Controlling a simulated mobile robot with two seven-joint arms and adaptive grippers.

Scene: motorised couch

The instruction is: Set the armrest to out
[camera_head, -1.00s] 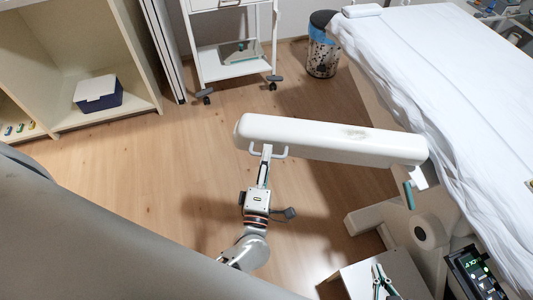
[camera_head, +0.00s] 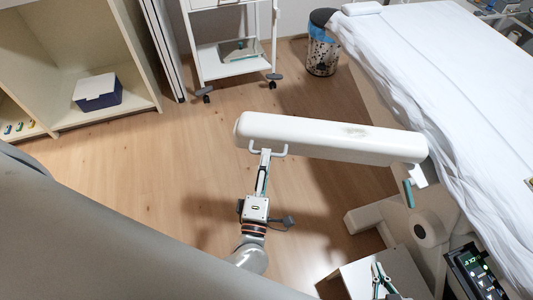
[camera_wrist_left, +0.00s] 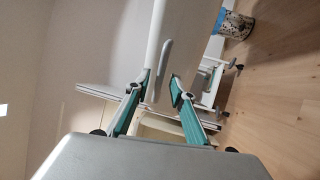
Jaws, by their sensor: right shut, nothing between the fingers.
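The armrest (camera_head: 330,137) is a long white padded bar. It reaches from the couch (camera_head: 440,80) on the right out over the floor to the left. A pale U-shaped handle (camera_head: 283,151) sits on its near side, close to the left end. My left gripper (camera_head: 265,153) is at this handle. In the left wrist view my left gripper (camera_wrist_left: 160,85) has its fingers apart, with the handle (camera_wrist_left: 164,62) just beyond and between the tips. I cannot tell whether they touch. My right gripper (camera_head: 379,272) is shut and empty at the bottom, well away from the armrest.
A teal lever (camera_head: 409,194) hangs below the armrest's right end. A lit control panel (camera_head: 473,268) is at the lower right. A white trolley (camera_head: 226,62), a bin (camera_head: 322,55) and a shelf (camera_head: 60,60) stand at the back.

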